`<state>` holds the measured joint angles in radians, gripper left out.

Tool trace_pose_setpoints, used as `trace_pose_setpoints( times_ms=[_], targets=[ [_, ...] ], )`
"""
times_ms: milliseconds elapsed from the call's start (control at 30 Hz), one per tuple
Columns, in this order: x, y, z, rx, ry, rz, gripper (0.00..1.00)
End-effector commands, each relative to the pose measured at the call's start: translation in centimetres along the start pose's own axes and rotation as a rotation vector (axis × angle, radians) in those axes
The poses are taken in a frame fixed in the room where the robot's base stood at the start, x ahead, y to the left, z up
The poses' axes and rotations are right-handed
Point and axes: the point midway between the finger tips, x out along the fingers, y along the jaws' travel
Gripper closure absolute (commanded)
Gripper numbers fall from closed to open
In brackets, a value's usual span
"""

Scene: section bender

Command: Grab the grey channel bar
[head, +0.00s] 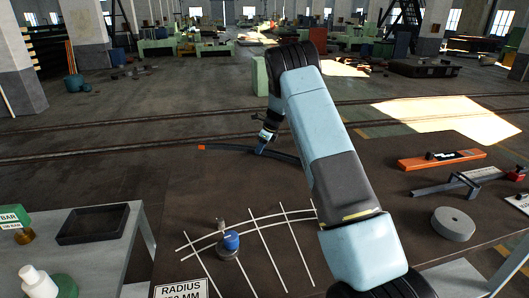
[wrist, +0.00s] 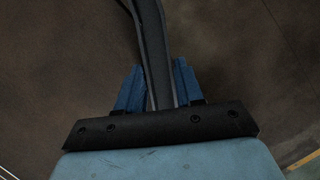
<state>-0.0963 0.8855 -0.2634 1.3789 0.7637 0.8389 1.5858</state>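The grey channel bar (head: 282,154) is a long, dark, curved bar with an orange end, on the brown table at its far side in the head view. My arm hides its right part. My gripper (head: 261,151) is at the bar, pointing down. In the wrist view the bar (wrist: 152,45) runs from the top edge down between the two blue fingers of my gripper (wrist: 160,75). The fingers stand apart, close on either side of the bar. Whether they press on it cannot be told.
On the table (head: 190,205) are a curved white grid, a blue-topped knob (head: 231,241), an orange tool (head: 441,159), a clamp-like tool (head: 465,181) and a grey disc (head: 453,224). A side table with a black tray (head: 93,224) stands at the left.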

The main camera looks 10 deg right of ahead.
Motion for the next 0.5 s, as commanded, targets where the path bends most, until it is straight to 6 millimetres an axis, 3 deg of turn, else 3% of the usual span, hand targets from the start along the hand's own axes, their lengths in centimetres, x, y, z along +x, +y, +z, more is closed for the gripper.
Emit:
trace_pose_setpoints(
  times_ms=[367,500],
  targets=[
    [-0.03,-0.03,-0.02,0.0,0.0,0.0,1.0],
    [-0.04,-0.04,-0.03,0.0,0.0,-0.001,1.0]
  ],
)
